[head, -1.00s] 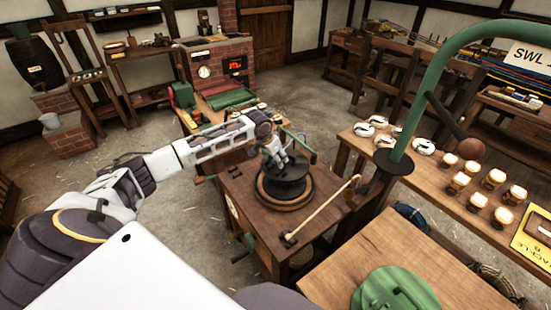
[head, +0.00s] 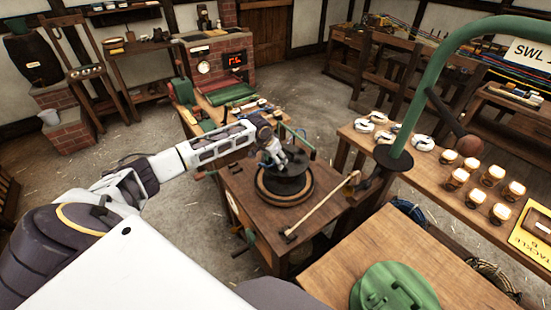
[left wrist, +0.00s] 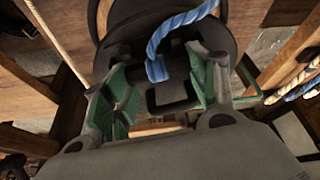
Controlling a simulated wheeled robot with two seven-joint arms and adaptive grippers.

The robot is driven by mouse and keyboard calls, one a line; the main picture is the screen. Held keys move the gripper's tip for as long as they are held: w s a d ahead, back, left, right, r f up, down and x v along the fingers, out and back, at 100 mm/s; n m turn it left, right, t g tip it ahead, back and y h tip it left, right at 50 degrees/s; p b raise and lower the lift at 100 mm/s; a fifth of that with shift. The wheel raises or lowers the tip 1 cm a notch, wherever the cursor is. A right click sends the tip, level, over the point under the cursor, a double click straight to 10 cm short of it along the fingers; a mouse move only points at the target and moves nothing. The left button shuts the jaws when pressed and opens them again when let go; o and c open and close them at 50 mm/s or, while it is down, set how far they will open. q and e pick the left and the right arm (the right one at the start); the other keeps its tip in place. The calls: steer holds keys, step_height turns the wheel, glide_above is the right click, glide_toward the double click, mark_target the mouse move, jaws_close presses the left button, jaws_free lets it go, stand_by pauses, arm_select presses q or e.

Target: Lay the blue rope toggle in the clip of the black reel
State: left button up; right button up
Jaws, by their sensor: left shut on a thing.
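The black reel (head: 287,187) stands on a round wooden base on the small wooden bench in the head view. My left gripper (head: 277,158) is pointed down at the top of the reel and hides part of it. My right gripper is not in view.
A pale rod (head: 325,208) slants above the bench (head: 240,190) right of the reel. A green hooked post (head: 412,115) rises at the right. A side table (head: 460,165) holds several pale-topped jars and white items. Open floor lies behind.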

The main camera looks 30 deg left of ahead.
arm_select(q)
steer(key=shift+f, duration=0.35)
stand_by(0.8)
steer(key=o, duration=0.9)
steer(key=shift+r, duration=0.1)
steer(key=shift+r+p, duration=1.1)
steer(key=shift+p, duration=0.35)
steer(key=shift+r+p, duration=1.05)
steer(key=shift+r, duration=1.25)
